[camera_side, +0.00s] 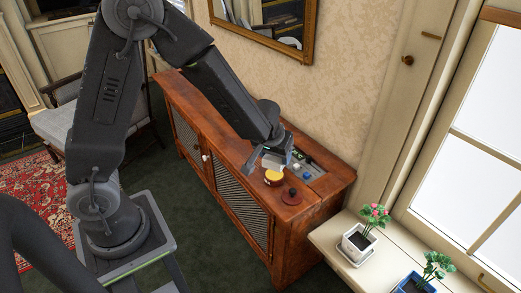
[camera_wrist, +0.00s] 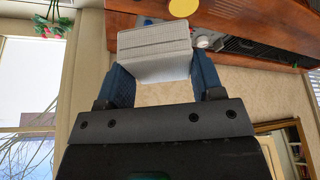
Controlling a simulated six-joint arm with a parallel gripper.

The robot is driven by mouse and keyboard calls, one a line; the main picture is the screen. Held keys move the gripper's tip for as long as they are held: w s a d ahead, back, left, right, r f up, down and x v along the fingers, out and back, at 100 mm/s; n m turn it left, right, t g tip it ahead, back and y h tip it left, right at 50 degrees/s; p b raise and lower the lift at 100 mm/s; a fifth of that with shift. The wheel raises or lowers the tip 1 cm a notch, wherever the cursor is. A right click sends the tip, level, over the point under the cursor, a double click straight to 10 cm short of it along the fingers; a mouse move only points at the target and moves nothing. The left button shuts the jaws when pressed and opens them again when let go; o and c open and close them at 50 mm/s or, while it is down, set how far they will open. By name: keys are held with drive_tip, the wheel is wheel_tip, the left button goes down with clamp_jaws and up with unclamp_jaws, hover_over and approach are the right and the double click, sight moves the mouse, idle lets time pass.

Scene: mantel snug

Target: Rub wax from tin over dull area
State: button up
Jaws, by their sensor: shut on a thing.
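My gripper (camera_side: 264,154) is over the top of the wooden cabinet (camera_side: 232,155). In the wrist view, its two blue fingers (camera_wrist: 156,72) are shut on a pale grey, ribbed cloth pad (camera_wrist: 152,45). An open round tin with yellow wax (camera_side: 273,176) sits on the cabinet top, close to the pad in the side view. The yellow wax also shows at the top edge of the wrist view (camera_wrist: 183,8). I cannot make out a dull area on the wood.
A recessed panel (camera_side: 312,168) with several small items, one of them blue, lies behind the tin. The wall with a mirror (camera_side: 268,22) rises behind the cabinet. Potted plants (camera_side: 358,240) stand on the window sill at right.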

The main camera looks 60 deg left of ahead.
idle(0.3)
drive_tip(key=shift+w+d+f+m+h, duration=0.1)
drive_tip(key=shift+d+f+m+h, duration=0.1)
drive_tip(key=shift+d+m, duration=0.35)
drive_tip(key=shift+d+f+m+h, duration=0.1)
drive_tip(key=shift+d+m+h, duration=0.1)
drive_tip(key=shift+d+m, duration=0.3)
drive_tip(key=d+m, duration=0.2)
drive_tip(key=m+h, duration=0.3)
drive_tip(key=m, duration=0.2)
hover_over(273, 174)
wheel_tip(273, 174, down, 8)
drive_tip(key=f, duration=0.1)
drive_tip(key=shift+d+f, duration=0.1)
drive_tip(key=shift+f, duration=2.6)
drive_tip(key=shift+f, duration=0.6)
wheel_tip(273, 174, up, 7)
